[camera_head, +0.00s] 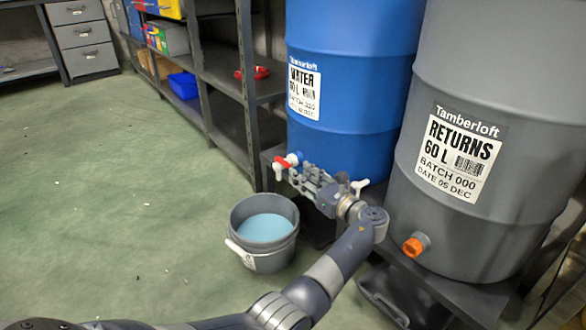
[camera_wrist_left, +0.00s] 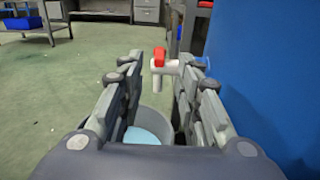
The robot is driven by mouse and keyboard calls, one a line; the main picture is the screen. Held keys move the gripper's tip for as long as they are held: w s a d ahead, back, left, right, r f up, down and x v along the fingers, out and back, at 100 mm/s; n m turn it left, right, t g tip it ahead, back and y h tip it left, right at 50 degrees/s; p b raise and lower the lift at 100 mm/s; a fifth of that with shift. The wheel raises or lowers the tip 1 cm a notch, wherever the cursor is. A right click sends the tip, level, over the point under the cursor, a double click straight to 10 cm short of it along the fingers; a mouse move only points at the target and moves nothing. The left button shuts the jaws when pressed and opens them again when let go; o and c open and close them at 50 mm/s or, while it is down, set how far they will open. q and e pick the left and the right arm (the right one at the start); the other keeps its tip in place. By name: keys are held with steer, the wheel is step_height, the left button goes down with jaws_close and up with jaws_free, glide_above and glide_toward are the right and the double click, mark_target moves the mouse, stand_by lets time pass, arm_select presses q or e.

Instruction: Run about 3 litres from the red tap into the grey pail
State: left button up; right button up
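The red tap (camera_head: 283,163), with a white body, sits low on the blue water drum (camera_head: 350,100). It also shows in the left wrist view (camera_wrist_left: 159,57), beyond and between my fingertips. My left gripper (camera_head: 296,176) is open and empty, pointing at the tap from close by. Its two fingers (camera_wrist_left: 155,105) stand apart in the wrist view. The grey pail (camera_head: 250,262) stands on the floor below and in front of the tap, with light blue liquid (camera_head: 265,228) in it. I cannot make out a stream from the tap. My right gripper is not in view.
A grey drum labelled RETURNS (camera_head: 490,150) with an orange outlet (camera_head: 415,245) stands at the right. A white fitting (camera_head: 359,187) shows behind my left wrist. Dark shelves (camera_head: 225,75) with a red ring (camera_head: 252,73) stand behind. The green floor at left is clear.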

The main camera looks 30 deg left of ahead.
arm_select(q)
steer(key=v, duration=0.5)
steer(key=shift+d, duration=0.1)
steer(key=shift+s, duration=0.1)
stand_by(0.3)
